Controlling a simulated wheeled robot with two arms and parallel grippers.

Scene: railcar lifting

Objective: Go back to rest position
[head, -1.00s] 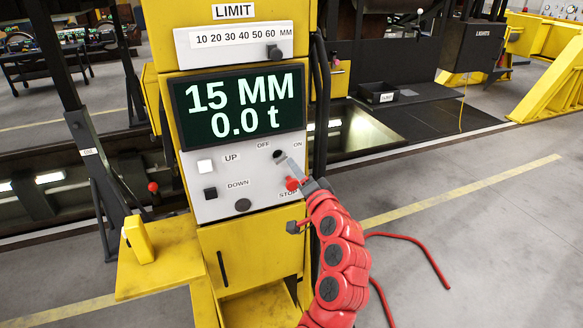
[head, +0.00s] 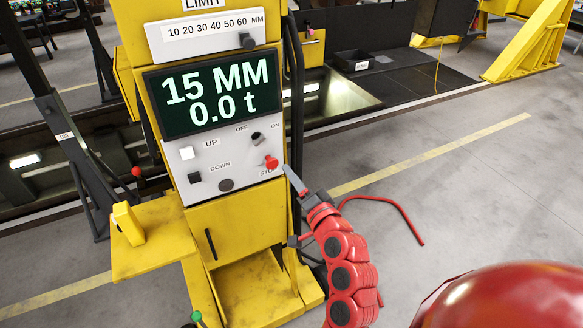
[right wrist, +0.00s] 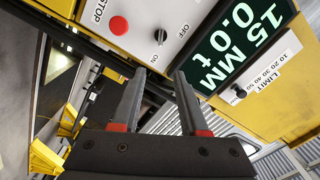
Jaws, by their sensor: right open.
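My right gripper (head: 292,180) is just right of the panel's lower right edge in the head view, on my red arm. In the right wrist view its two grey fingers (right wrist: 160,92) are apart with nothing between them. The yellow control stand (head: 235,220) carries a dark display (head: 208,95) reading 15 MM and 0.0 t. Below it are the OFF/ON switch (head: 257,138), the red STOP button (head: 271,162) and the white UP button (head: 187,152). The gripper appears clear of the panel. My left gripper is not in view.
A yellow shelf (head: 155,250) with a yellow block (head: 128,223) sticks out at the stand's left. A red hose (head: 395,205) lies on the grey floor (head: 470,200) to the right. A yellow frame (head: 530,45) stands at the far right.

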